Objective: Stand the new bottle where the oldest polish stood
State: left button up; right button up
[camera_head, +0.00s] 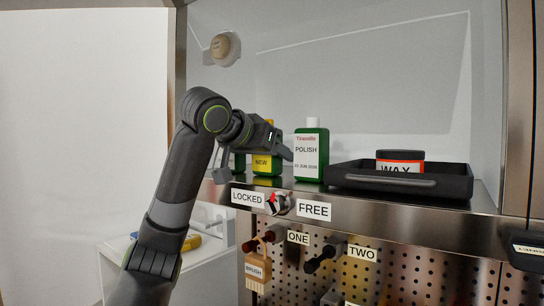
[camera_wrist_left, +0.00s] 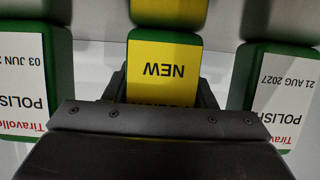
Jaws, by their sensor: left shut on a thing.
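The new bottle (camera_head: 263,165), green with a yellow label reading NEW, is upright on or just above the steel shelf; I cannot tell if its base touches. My left gripper (camera_head: 283,150) is shut on it; in the left wrist view the label (camera_wrist_left: 165,70) sits between the jaws. To its right in the head view stands a green polish bottle (camera_head: 311,158) with a white label, dated 03 JUN 2026. To its left another green bottle (camera_head: 240,163) is mostly hidden behind my gripper; in the left wrist view its label (camera_wrist_left: 277,95) reads 21 AUG 2027. My right gripper is out of view.
A black tray (camera_head: 440,187) holding a WAX tin (camera_head: 400,162) is right of the polish. A round object (camera_head: 224,48) is on the back wall.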

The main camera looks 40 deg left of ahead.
pick_arm(q)
jog(key=shift+d, duration=0.15)
jog(key=shift+f, duration=0.1)
jog(key=o, duration=1.1)
jog(key=shift+o, duration=0.2)
jog(key=shift+r, duration=0.2)
jog(key=b+v, duration=0.1)
jog(key=v, duration=0.4)
jog(key=shift+s+r, duration=0.1)
jog(key=shift+s, duration=0.2)
jog(key=p+v, duration=0.1)
jog(key=v, duration=0.4)
jog(key=shift+s+r, duration=0.3)
jog(key=shift+s+d, duration=0.1)
jog(key=shift+s, duration=0.25)
